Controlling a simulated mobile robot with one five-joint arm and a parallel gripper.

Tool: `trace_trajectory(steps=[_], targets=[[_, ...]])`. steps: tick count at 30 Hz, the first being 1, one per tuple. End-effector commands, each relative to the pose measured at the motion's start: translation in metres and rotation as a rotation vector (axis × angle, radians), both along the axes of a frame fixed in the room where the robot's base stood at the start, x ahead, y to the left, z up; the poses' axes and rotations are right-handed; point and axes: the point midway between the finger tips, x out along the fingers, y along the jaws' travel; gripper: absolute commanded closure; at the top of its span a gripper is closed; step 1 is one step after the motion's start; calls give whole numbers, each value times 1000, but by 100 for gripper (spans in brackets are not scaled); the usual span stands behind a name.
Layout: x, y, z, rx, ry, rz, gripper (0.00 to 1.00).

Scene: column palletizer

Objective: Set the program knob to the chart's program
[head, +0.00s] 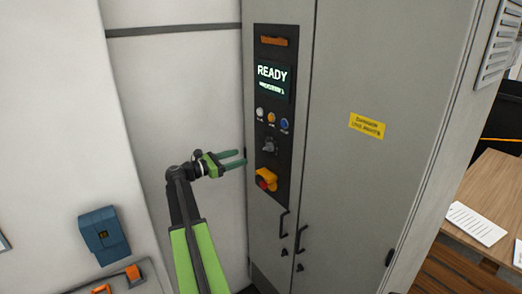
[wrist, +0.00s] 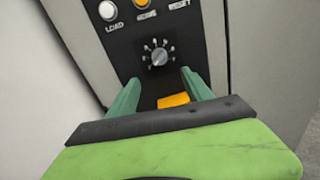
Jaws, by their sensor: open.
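The program knob (head: 269,147) is a small grey knob on the cabinet's black control panel, below a row of three buttons. In the wrist view the knob (wrist: 159,56) is silver, with marks around it too small to read. My gripper (head: 240,158) is open and empty, left of the panel and apart from the knob. In the wrist view its green fingers (wrist: 160,82) point at the panel, with the knob just beyond and between their tips. The display (head: 272,76) reads READY, with a smaller line I cannot read. No chart can be made out for certain.
White, orange and blue buttons (head: 272,118) are above. Door handles (head: 284,224) stick out lower down. A wooden desk (head: 500,185) with printed sheets (head: 476,223) is at the right.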

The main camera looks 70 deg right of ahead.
Motion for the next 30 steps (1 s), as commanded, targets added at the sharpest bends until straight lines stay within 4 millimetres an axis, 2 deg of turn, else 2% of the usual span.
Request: trace_trajectory(steps=[9, 15, 21, 28, 30], targets=[[-44, -62, 0, 0, 0, 6, 41], [-66, -92, 0, 0, 0, 8, 41], [-75, -103, 0, -1, 0, 10, 41], [-75, -104, 0, 0, 0, 11, 41], [-75, -104, 0, 0, 0, 11, 48]])
